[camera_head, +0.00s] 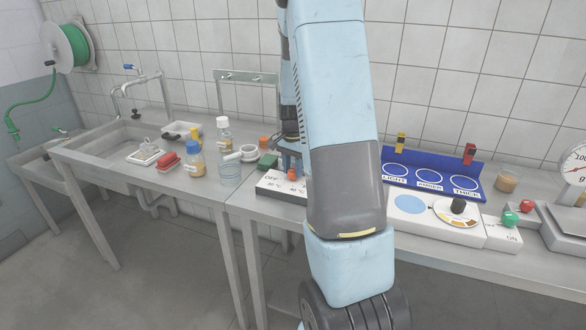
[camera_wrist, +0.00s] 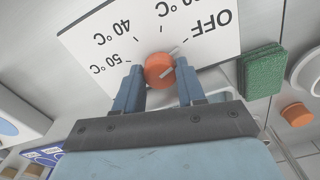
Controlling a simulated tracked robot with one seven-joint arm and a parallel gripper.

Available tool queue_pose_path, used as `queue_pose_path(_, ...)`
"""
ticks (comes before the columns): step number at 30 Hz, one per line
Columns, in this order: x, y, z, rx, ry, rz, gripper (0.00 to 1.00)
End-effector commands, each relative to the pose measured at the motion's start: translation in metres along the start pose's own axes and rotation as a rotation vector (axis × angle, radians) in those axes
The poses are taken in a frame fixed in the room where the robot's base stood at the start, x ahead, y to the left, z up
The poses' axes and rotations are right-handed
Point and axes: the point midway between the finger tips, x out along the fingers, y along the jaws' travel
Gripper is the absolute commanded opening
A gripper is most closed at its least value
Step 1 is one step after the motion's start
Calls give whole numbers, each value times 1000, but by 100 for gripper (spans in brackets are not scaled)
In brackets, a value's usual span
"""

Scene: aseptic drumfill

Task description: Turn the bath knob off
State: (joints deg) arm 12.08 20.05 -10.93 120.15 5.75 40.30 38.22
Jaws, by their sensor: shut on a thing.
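The bath knob is a round orange knob (camera_wrist: 159,69) on a white panel (camera_wrist: 85,38), seen upside down in the wrist view. The panel is marked OFF, 30 °C, 40 °C and 50 °C. My gripper (camera_wrist: 158,78) is shut on the knob, with one blue finger on each side. In the head view, the knob (camera_head: 292,175) shows small beside my arm, under my gripper (camera_head: 290,160). My arm hides the panel's right part; its OFF corner (camera_head: 268,188) shows.
Right of my arm are a dial unit (camera_head: 408,225), a blue labelled rack (camera_head: 432,168) and a scale (camera_head: 565,228).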

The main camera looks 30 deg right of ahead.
Motion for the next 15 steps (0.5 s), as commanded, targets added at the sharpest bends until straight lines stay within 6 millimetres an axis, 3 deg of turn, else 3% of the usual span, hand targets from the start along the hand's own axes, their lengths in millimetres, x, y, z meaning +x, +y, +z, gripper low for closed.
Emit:
queue_pose_path(7,-1,0,-1,0,2,-2,9)
queue_pose_path(8,-1,0,-1,0,2,-2,41)
queue_pose_path(15,0,0,0,-1,1,-1,64)
